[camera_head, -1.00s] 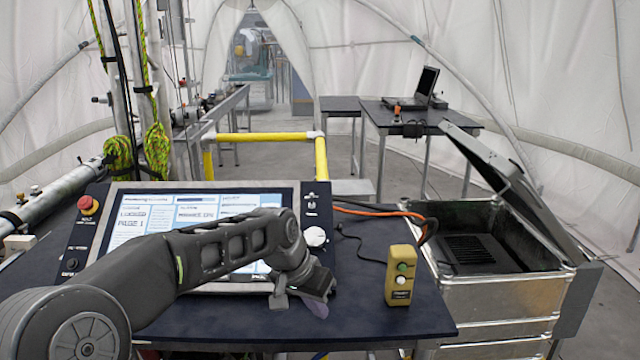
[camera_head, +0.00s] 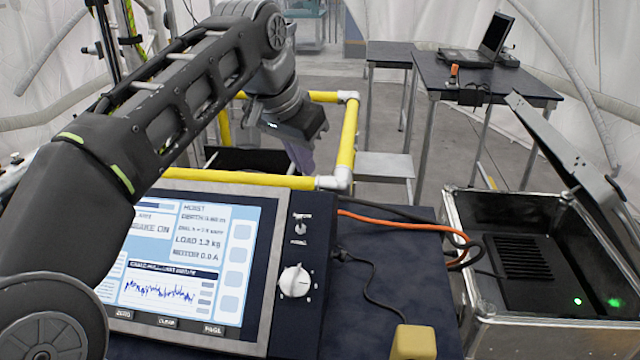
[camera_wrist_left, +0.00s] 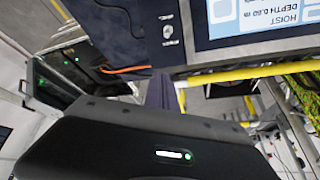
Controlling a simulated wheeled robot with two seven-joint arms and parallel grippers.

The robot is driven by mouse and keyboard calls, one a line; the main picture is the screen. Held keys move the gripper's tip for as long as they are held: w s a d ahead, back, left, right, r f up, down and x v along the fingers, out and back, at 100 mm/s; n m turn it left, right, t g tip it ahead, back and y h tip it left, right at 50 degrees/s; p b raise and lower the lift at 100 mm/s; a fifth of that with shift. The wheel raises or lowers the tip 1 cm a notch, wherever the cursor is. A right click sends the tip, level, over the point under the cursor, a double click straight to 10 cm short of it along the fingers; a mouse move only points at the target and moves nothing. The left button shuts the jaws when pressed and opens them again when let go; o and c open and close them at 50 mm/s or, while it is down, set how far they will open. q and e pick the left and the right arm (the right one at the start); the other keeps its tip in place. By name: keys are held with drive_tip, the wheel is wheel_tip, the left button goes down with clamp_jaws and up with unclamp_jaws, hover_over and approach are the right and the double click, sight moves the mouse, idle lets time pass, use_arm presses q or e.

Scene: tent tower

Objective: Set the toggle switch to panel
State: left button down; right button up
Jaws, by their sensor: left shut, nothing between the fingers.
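The toggle switch (camera_head: 300,228) is a small metal lever on the dark right side of the control panel (camera_head: 318,262). Small labels above and below it are too small to read. A white knob (camera_head: 295,281) sits below it. My left gripper (camera_head: 300,158) is raised beyond the panel's far edge, apart from the switch. Its purplish fingers are shut and empty. The left wrist view shows the fingers (camera_wrist_left: 160,92) and the switch (camera_wrist_left: 168,31) upside down on the panel. I cannot tell the lever's position for certain. My right gripper is out of view.
The lit screen (camera_head: 180,255) shows hoist readings. Yellow railing (camera_head: 347,150) stands behind the panel. A yellow control box (camera_head: 413,342) is at the front. An open metal case (camera_head: 540,335) with green lights stands at right. Cables (camera_head: 400,222) cross the table.

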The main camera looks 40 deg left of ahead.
use_arm(q)
approach(319, 203)
drive_tip(key=x, duration=0.5)
drive_tip(key=shift+w+f, duration=0.1)
drive_tip(key=shift+w, duration=0.1)
drive_tip(key=shift+f+p, duration=0.35)
drive_tip(key=shift+p, duration=0.05)
drive_tip(key=s, duration=0.3)
drive_tip(key=shift+s+f, duration=0.15)
drive_tip(key=shift+s, duration=0.05)
drive_tip(key=shift+f, duration=0.15)
drive_tip(key=shift+s, duration=0.1)
